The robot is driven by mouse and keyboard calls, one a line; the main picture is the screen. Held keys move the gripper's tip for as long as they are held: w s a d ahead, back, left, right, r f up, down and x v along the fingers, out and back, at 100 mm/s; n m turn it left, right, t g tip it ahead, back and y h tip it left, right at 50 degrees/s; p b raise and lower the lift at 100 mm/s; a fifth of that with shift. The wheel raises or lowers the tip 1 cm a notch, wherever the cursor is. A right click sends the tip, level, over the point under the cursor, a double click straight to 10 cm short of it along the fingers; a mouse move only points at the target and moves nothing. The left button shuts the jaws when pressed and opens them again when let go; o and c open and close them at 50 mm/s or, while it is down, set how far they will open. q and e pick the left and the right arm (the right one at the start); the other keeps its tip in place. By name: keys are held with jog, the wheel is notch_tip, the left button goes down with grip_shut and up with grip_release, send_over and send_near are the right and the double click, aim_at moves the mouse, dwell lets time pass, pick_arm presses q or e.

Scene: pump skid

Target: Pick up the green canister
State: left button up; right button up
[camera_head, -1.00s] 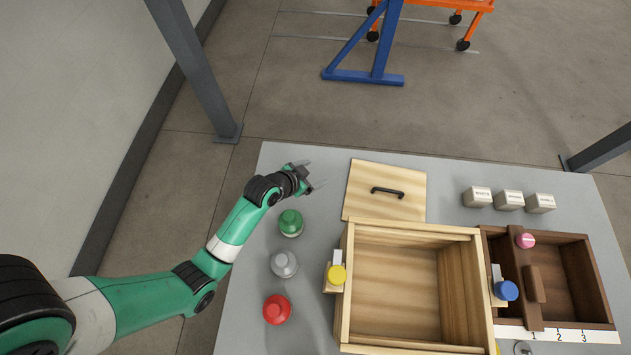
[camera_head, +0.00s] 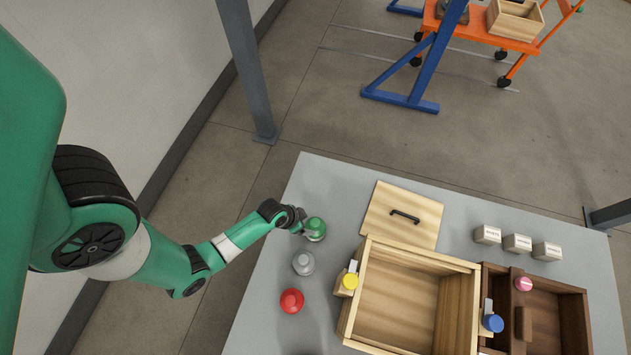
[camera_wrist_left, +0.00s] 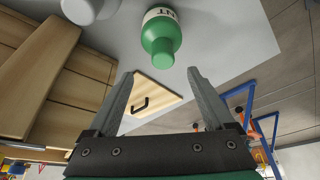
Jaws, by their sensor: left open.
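The green canister (camera_head: 315,229) stands on the grey table near its left edge, at the far end of a row of canisters. My left gripper (camera_head: 300,222) is right beside it on its left in the head view; the fingertips are hard to make out there. In the left wrist view, the two fingers (camera_wrist_left: 160,75) are spread apart with nothing between them. The canister (camera_wrist_left: 161,35) shows just beyond the fingertips, its green cap toward the gripper and a pale label band on its body. My right gripper is not in view.
A grey canister (camera_head: 303,262) and a red canister (camera_head: 292,300) stand nearer in the same row. To the right are a wooden lid (camera_head: 385,219), an open wooden box (camera_head: 455,313), a dark brown box (camera_head: 571,318) and several white blocks (camera_head: 488,234).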

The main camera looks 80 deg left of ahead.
aim_at(313, 223)
pick_arm(q)
jog(key=b+x, duration=0.4)
jog(key=x, duration=0.1)
jog(key=shift+f, duration=0.3)
jog(key=shift+w+f, duration=0.1)
jog(key=shift+w, duration=0.05)
jog(key=b+x, duration=0.2)
jog(key=x, duration=0.1)
jog(key=b+x, duration=0.2)
jog(key=shift+a, duration=0.3)
grip_shut()
